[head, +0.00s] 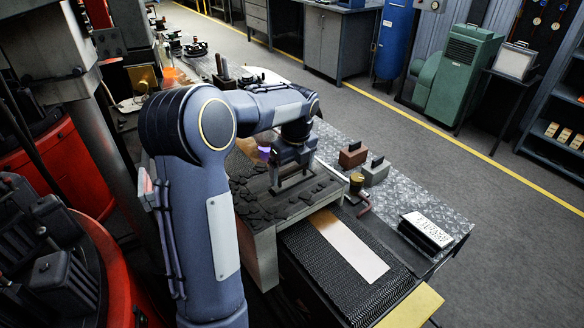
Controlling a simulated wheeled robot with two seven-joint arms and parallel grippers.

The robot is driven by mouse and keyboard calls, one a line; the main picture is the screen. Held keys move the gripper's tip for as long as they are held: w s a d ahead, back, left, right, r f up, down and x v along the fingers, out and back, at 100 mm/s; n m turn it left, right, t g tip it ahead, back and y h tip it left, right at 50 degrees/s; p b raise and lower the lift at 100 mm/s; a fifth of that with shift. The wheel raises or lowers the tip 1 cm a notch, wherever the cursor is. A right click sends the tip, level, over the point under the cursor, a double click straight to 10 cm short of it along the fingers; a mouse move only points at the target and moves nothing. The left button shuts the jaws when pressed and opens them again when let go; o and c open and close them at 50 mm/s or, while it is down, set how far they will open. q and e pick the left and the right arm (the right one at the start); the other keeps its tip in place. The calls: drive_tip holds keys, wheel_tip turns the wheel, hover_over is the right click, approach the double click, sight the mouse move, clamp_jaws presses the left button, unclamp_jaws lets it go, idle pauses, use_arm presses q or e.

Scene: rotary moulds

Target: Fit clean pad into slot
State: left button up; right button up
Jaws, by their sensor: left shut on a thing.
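My left arm rises through the middle of the head view, and its gripper (290,180) points down over a tray of dark, broken crust (250,210). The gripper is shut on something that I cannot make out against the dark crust. Two blocks with dark upright handles stand on the metal plate to the right of it: a brown one (352,157) and a grey one (376,173). I cannot tell for certain which thing is the clean pad, and I cannot make out the slot. My right gripper is not in view.
A dark mesh belt with a pale strip (352,248) lies in front of the tray. Red round machines (75,160) stand at left.

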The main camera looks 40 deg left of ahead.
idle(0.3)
use_arm(q)
drive_tip(key=o, duration=1.3)
drive_tip(key=shift+f, duration=0.1)
drive_tip(key=shift+o, duration=0.2)
drive_tip(key=r, duration=0.5)
drive_tip(key=d+r, duration=0.1)
drive_tip(key=r, duration=0.2)
drive_tip(key=shift+s, duration=0.15)
